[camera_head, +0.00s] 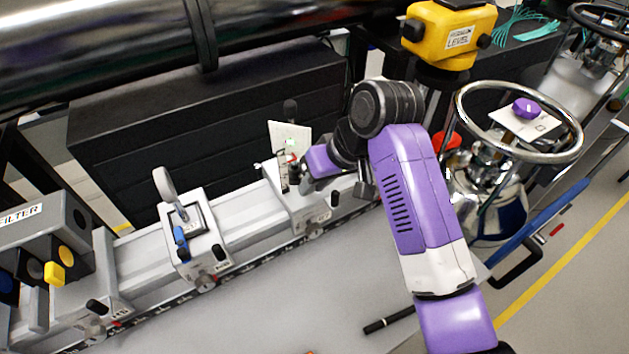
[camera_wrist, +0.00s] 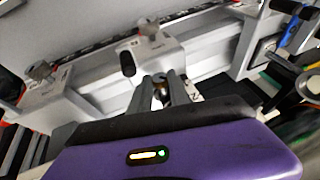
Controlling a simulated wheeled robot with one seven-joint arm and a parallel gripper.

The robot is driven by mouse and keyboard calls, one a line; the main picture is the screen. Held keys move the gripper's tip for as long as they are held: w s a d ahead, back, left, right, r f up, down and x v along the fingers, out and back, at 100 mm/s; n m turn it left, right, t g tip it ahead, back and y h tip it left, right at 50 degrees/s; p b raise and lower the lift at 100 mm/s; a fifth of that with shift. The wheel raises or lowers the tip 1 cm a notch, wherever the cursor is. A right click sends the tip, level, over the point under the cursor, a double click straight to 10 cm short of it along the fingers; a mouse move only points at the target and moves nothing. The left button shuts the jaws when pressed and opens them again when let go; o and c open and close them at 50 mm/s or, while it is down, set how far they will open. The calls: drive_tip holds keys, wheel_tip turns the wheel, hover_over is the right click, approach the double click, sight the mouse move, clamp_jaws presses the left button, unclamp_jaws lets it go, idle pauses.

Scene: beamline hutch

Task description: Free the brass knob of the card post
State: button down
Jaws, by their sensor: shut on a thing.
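My gripper (camera_head: 291,172) is at the post just below the card. In the wrist view my gripper (camera_wrist: 163,82) has its two fingers closed around the small brass knob (camera_wrist: 160,92). The fingers hide much of the knob. I cannot tell from these frames how far the knob is turned.
Another carriage (camera_head: 196,245) with a ring-shaped holder stands left along the rail (camera_head: 250,222). A filter box (camera_head: 42,235) is at the far left. A yellow level (camera_head: 449,35) and a steel handwheel (camera_head: 520,153) stand to the right.

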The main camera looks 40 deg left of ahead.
drive_tip(key=shift+s+a+r+t+h+p, duration=0.1)
drive_tip(key=shift+s+t+h+p, duration=0.1)
drive_tip(key=shift+t+p, duration=0.3)
drive_tip(key=shift+s+r+t+h+p, duration=0.1)
drive_tip(key=shift+t+h+p, duration=0.1)
drive_tip(key=shift+t+p, duration=0.25)
drive_tip(key=shift+s+f+n+t+h+p, duration=0.1)
drive_tip(key=shift+n+t+h+p, duration=0.2)
drive_tip(key=shift+t, duration=0.4)
drive_tip(key=shift+s+f+n+t+h+p, duration=0.1)
drive_tip(key=shift+n+t+h+p, duration=0.15)
drive_tip(key=shift+t, duration=0.4)
drive_tip(key=c, duration=1.5)
unclamp_jaws()
drive_tip(key=shift+r, duration=0.15)
drive_tip(key=b+v, duration=0.1)
drive_tip(key=v, duration=0.6)
drive_tip(key=shift+s+r, duration=0.2)
drive_tip(key=shift+r, duration=0.05)
